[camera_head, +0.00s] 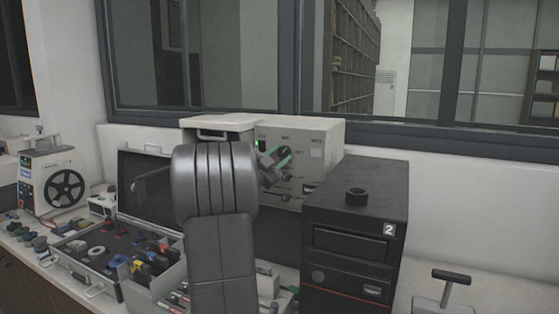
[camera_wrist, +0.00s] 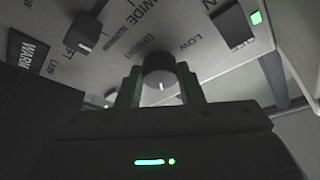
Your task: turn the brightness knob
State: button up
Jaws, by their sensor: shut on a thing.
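The brightness knob (camera_wrist: 159,62) is a round dark knob with a pale mark, on the grey panel (camera_wrist: 200,60) in the wrist view. Lettering that seems to read "BRIGHT" is beside it. My gripper (camera_wrist: 160,85) has one finger on each side of the knob and is shut on it. In the head view my gripper (camera_head: 272,161) is at the front of the light grey control box (camera_head: 328,150). The knob cannot be made out there, as my gripper and arm cover part of the panel.
Another knob (camera_wrist: 88,29) and a green light (camera_wrist: 256,17) are near on the panel. A black unit marked 2 (camera_head: 357,222) stands close at the right. An open case (camera_head: 95,283) with coloured parts and a reel machine (camera_head: 52,183) are at the left.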

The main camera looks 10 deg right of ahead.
jog(key=m+g, duration=0.1)
jog(key=m, duration=0.3)
jog(key=m+g+p, duration=0.1)
jog(key=shift+w+a+r+m+g, duration=0.1)
jog(key=shift+r+m+g, duration=0.2)
jog(key=shift+m, duration=0.1)
jog(key=shift+m+g+p, duration=0.6)
jog(key=shift+m, duration=1.3)
jog(key=shift+y, duration=0.3)
jog(key=o, duration=1)
jog(key=shift+a, duration=0.1)
jog(key=b+v, duration=0.2)
jog(key=v, duration=1.1)
jog(key=shift+a+b, duration=0.35)
jog(key=shift+b, duration=0.05)
jog(key=shift+d+r, duration=0.1)
